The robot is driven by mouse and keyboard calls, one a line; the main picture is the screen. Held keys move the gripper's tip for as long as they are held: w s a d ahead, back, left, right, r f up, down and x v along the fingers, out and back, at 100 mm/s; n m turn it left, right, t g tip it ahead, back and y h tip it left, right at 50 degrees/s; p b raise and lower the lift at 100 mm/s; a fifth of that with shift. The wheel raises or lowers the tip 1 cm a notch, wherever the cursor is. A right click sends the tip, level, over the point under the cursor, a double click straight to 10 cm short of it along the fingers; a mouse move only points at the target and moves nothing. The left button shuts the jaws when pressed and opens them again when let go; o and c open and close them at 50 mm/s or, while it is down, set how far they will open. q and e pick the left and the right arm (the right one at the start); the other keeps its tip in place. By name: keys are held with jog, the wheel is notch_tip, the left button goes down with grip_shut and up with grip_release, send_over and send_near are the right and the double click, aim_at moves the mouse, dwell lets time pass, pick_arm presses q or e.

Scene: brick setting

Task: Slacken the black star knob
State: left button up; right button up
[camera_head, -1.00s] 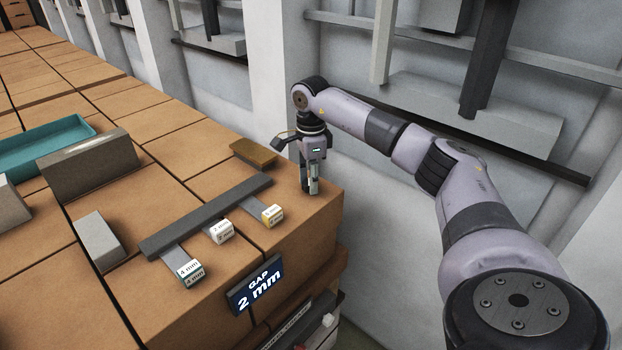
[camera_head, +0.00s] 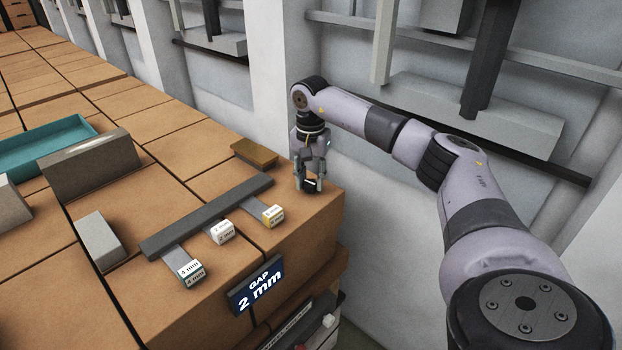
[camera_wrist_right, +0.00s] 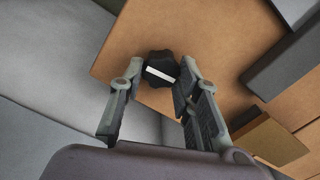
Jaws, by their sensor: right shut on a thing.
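The black star knob (camera_wrist_right: 160,69) shows in the right wrist view, with a white bar mark across its top. It sits near the corner of the brown block top. My right gripper (camera_wrist_right: 154,84) points down with a finger on each side of the knob and is shut on it. In the head view the right gripper (camera_head: 310,184) stands at the block's far right corner, and the knob between its fingertips is mostly hidden. A blue sign reading "GAP 2 mm" (camera_head: 256,286) is on the block's front face. My left gripper is not in view.
A grey bar (camera_head: 205,217) lies left of the gripper, with several labelled gauge tags along it. A small brown block (camera_head: 254,152) lies close behind. Grey blocks (camera_head: 100,240) and a teal tray (camera_head: 45,147) are farther left. A grey wall stands behind the arm.

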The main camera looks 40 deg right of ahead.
aim_at(309, 181)
jog(key=n, duration=0.6)
jog(key=shift+w+a, duration=0.1)
jog(key=shift+w, duration=0.05)
jog(key=n, duration=0.6)
jog(key=shift+a+n, duration=0.1)
jog(key=shift+n, duration=0.3)
jog(key=o, duration=1.1)
jog(key=shift+o, duration=0.2)
jog(key=shift+r, duration=0.1)
notch_tip(309, 181, up, 12)
